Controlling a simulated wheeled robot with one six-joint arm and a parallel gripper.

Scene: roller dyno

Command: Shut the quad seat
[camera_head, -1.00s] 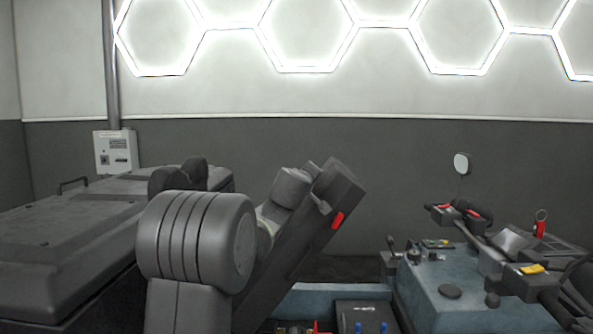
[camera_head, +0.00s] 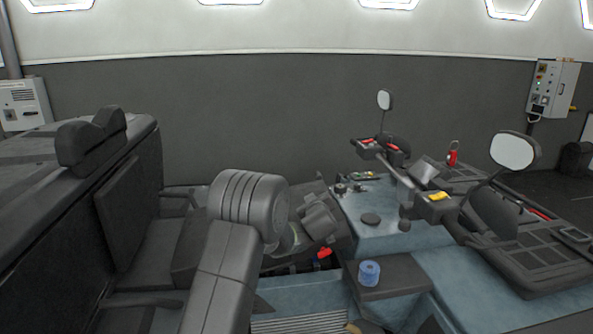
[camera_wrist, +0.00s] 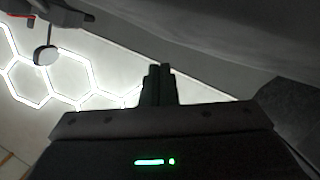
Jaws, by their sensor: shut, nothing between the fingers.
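The quad seat (camera_head: 188,248) is the dark slab by the open compartment (camera_head: 300,267) in the head view. My arm covers most of it. A red piece (camera_head: 322,253) shows near its front end. The seat sits low, with a dark gap and some of the compartment visible below; I cannot tell its exact angle. My gripper (camera_wrist: 160,72) is shut and empty in the wrist view, close to a large dark surface at upper right. Whether it touches that surface is unclear. In the head view my own arm hides the gripper.
A dark backrest (camera_head: 130,205) stands at left. The handlebar (camera_head: 440,207), a tall mirror (camera_head: 384,100) and a nearer mirror (camera_head: 512,150) stand to the right.

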